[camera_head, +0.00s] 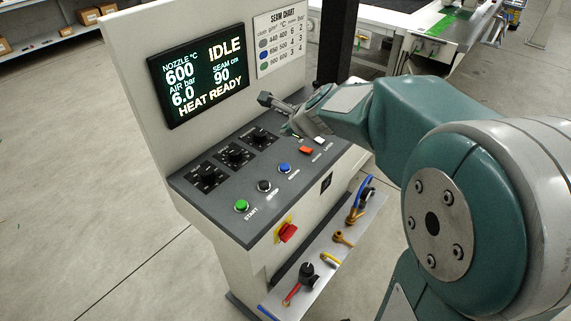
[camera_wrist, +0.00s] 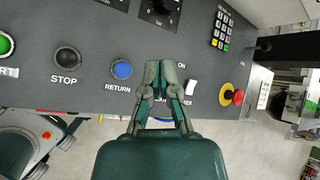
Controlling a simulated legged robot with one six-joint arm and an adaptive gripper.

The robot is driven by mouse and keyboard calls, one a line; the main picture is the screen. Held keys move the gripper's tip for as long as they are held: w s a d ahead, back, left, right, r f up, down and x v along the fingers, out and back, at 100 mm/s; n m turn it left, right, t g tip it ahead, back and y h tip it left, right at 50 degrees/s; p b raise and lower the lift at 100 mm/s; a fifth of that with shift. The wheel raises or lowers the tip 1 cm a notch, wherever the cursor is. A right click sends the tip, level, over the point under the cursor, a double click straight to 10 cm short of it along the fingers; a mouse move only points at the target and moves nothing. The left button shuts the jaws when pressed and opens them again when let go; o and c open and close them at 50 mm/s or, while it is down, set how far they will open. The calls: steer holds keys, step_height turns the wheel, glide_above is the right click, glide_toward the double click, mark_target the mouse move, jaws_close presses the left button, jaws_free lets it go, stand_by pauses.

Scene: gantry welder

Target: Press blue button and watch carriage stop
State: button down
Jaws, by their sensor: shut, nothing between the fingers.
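The blue button (camera_head: 284,168), labelled RETURN, is on the dark sloping control panel (camera_head: 222,198). It also shows in the wrist view (camera_wrist: 121,69), left of the fingertips. My gripper (camera_head: 291,130) is shut and empty over the panel; in the wrist view its closed fingertips (camera_wrist: 166,72) lie between the blue button and a white switch (camera_wrist: 191,87). They are apart from the blue button sideways; whether they touch the panel I cannot tell. The display (camera_head: 200,78) reads IDLE, 600, 6.0, 90 and HEAT READY. I cannot make out a carriage for certain.
A black STOP button (camera_wrist: 67,59) and a green START button (camera_head: 242,206) lie left of the blue one. A red emergency button (camera_wrist: 236,97) and keypad (camera_wrist: 221,31) are to the right. Knobs (camera_head: 235,155) line the back. Tools lie on a lower shelf (camera_head: 327,270).

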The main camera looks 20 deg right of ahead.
mark_target(286, 166)
steer(key=shift+a+f, duration=0.1)
steer(key=shift+f, duration=4.3)
steer(key=shift+f, duration=0.35)
